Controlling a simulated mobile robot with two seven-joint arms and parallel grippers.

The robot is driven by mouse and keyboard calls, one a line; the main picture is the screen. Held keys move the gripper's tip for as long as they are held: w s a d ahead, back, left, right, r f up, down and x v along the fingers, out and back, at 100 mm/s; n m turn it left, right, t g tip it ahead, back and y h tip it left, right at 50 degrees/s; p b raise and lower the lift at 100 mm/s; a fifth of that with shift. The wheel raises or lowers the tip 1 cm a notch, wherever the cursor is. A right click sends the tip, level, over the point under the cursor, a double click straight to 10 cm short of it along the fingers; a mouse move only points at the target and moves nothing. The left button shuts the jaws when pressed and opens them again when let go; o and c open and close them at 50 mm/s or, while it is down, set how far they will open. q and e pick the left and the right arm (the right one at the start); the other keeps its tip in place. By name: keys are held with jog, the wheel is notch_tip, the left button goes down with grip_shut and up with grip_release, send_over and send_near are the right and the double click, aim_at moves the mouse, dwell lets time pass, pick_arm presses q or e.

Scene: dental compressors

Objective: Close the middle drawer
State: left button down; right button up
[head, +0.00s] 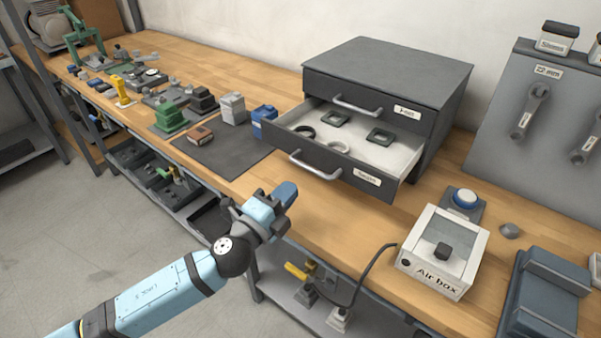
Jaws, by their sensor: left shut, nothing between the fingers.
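A dark grey drawer cabinet (400,66) stands on the wooden workbench against the wall. Its upper drawer (370,100) is shut. The drawer below it (322,165) is pulled well out, with a silver bar handle (315,166) and a label on its front; rings and square parts lie on its white bottom. Whether another drawer lies under it is hidden. My left gripper (284,197) is shut and empty, over the bench's front edge, in front and to the left of the open drawer, apart from its handle. My right gripper is not in view.
A white Air box (443,252) with a cable stands right of the open drawer, near a blue button unit (464,201). A dark mat (222,150) with small boxes lies to the left. A wrench panel (555,115) stands at the right. Bare bench lies before the drawer.

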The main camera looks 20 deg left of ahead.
aim_at(341, 143)
pick_arm(q)
jog(key=x, duration=0.4)
jog(key=shift+w+d, duration=0.1)
jog(key=shift+w, duration=0.25)
jog(key=shift+r, duration=0.1)
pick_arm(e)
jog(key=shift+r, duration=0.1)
pick_arm(q)
jog(key=shift+w+d, duration=0.1)
jog(key=shift+w, duration=0.15)
jog(key=f+x, duration=0.1)
jog(key=x, duration=0.4)
jog(key=f+b+x, duration=0.1)
jog(key=x, duration=0.4)
jog(key=f+x, duration=0.1)
jog(key=x, duration=0.4)
jog(key=shift+w+d+b, duration=0.3)
jog(key=shift+w+d, duration=0.05)
jog(key=shift+w, duration=0.25)
jog(key=shift+w+r, duration=0.1)
jog(key=shift+w, duration=0.05)
jog(key=shift+r, duration=0.25)
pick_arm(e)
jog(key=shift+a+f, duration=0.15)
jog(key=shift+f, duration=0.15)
